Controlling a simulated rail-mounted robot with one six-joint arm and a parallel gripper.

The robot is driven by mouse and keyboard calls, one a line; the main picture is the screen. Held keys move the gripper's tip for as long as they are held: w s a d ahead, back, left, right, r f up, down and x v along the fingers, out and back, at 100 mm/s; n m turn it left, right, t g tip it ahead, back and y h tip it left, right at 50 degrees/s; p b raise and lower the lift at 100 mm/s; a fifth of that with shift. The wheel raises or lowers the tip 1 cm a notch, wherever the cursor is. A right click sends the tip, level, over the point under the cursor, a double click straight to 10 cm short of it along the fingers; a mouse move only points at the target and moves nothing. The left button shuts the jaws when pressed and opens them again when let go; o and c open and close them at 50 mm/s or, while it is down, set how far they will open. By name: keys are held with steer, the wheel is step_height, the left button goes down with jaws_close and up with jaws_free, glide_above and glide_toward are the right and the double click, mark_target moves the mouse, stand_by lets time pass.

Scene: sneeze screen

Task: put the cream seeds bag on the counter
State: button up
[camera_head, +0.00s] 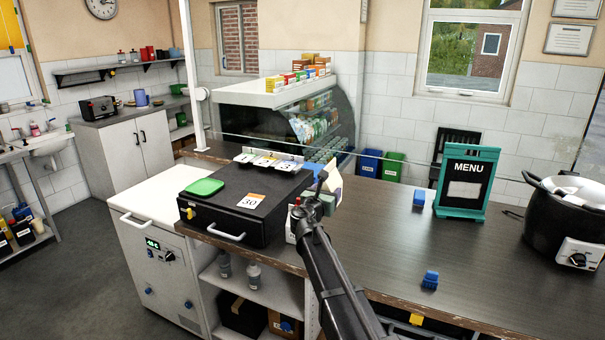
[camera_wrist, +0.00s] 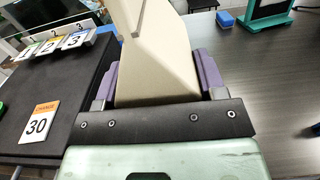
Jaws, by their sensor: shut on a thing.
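The cream seeds bag (camera_wrist: 160,62) fills the space between the purple-padded fingers of my gripper (camera_wrist: 158,76) in the wrist view. It narrows toward a folded top edge. In the head view a cream sliver of the bag (camera_head: 336,180) shows behind my gripper (camera_head: 320,198), right of the black cash drawer. My gripper is shut on the bag. The dark wooden counter (camera_head: 400,245) spreads to the right and below. My gripper and arm hide most of the bag in the head view, so I cannot tell whether its base touches the counter.
The black cash drawer (camera_head: 228,226) with a green tray (camera_head: 204,187) and a 30 card (camera_head: 251,201) stands close left. Blue blocks (camera_head: 430,279), a menu stand (camera_head: 467,182) and a black pot (camera_head: 540,215) stand rightward. The counter's middle is clear.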

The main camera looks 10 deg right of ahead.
steer(key=shift+r, duration=0.2)
stand_by(0.6)
step_height(320, 180, down, 21)
steer(key=b, duration=2)
steer(key=shift+r, duration=0.45)
steer(key=shift+f, duration=0.2)
steer(key=o, duration=1.2)
